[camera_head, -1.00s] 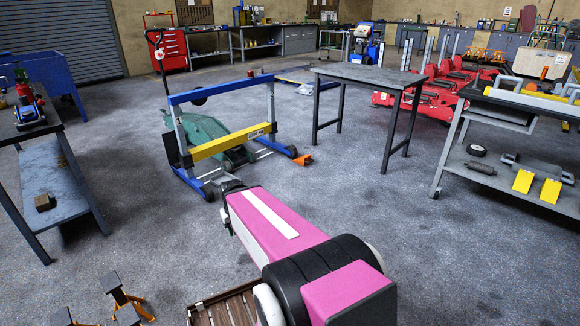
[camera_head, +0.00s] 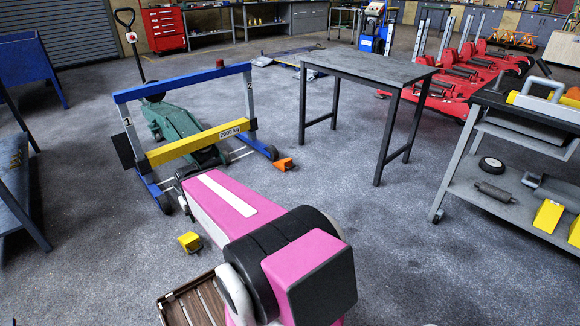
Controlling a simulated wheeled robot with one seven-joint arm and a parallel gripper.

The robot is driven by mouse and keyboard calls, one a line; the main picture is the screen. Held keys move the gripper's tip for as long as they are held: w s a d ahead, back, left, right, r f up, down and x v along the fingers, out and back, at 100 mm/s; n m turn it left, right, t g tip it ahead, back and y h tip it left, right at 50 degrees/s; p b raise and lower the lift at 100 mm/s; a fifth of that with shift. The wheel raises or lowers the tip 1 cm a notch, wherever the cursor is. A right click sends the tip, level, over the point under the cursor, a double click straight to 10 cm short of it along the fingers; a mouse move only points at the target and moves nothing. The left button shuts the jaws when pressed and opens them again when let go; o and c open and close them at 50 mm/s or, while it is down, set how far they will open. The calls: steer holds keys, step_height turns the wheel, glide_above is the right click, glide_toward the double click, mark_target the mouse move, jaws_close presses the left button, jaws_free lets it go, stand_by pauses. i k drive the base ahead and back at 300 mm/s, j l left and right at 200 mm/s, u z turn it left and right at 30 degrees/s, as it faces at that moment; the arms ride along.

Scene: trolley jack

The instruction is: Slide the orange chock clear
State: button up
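The orange chock (camera_head: 285,164) lies on the floor at the right wheel of a blue frame with a yellow beam (camera_head: 198,145) marked 2000 kg. A green trolley jack (camera_head: 172,120) stands behind and under this frame, its handle upright at the left. A yellow block, perhaps a second chock (camera_head: 190,242), lies on the floor left of my pink arm. My arm reaches forward from the bottom, and its dark far end (camera_head: 184,174) is near the frame's front, left of the orange chock and apart from it in the picture. My gripper's fingers cannot be made out.
A grey table (camera_head: 368,68) stands right of the frame, its legs near the chock's right side. A tool cart (camera_head: 470,185) is at the right, a dark bench (camera_head: 14,195) at the left. A slatted wooden crate (camera_head: 172,297) sits at the bottom.

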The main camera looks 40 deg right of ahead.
mark_target(285, 165)
steer(key=i+l, duration=0.1)
steer(key=l, duration=0.25)
steer(key=i+l, duration=0.1)
steer(key=l, duration=0.25)
steer(key=i+l, duration=0.1)
steer(key=l, duration=0.25)
steer(key=i+l, duration=0.1)
steer(key=l, duration=0.2)
